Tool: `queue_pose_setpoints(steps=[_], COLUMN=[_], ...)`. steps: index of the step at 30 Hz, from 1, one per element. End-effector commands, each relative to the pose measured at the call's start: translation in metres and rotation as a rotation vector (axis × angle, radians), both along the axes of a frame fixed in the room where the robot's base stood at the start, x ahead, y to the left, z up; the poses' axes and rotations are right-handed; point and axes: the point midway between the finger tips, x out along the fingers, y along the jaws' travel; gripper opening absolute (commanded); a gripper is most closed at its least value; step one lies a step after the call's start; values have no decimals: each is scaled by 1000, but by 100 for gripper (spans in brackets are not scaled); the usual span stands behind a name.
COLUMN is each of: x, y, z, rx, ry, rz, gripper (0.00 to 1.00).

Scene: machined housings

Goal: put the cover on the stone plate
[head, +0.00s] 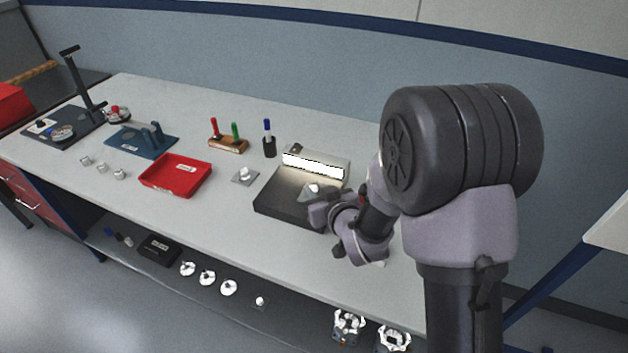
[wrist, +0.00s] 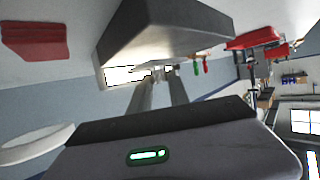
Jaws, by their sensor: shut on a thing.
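The stone plate (head: 275,197) is a dark slab with a paler top, lying on the bench left of my arm. My gripper (head: 317,197) is over its right part and shut on the cover (head: 312,189), a small grey piece with a pale top, partly hidden by my gripper. I cannot tell whether the cover touches the plate. In the upside-down wrist view, my fingers (wrist: 160,80) close together at a small pale thing, too blurred to make out. The dark slab (wrist: 165,35) fills the upper middle there.
A white lit sign (head: 315,166) stands behind the plate. A small square piece with a knob (head: 244,175) lies to its left.

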Motion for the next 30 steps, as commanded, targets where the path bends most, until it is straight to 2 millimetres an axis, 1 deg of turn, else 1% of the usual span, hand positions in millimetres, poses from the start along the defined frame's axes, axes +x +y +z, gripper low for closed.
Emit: queue_pose_setpoints(steps=[1,2,9,13,14,15,17,25,28,30], x=[-5,-7,-9,-8,-9,-8,-8,-8,-8,-16], y=[-3,-3,-4,-4,-4,-4,-4,-4,-4,-7], z=[-14,-16,-15,-19,-19,-18,-17,-17,-13,-10], rx=[0,0,0,0,1,1,1,0,0,0], ry=[2,1,0,0,0,0,0,0,0,-1], rz=[0,1,2,2,2,2,2,2,2,2], gripper=[0,0,0,0,24,32,44,44,44,44])
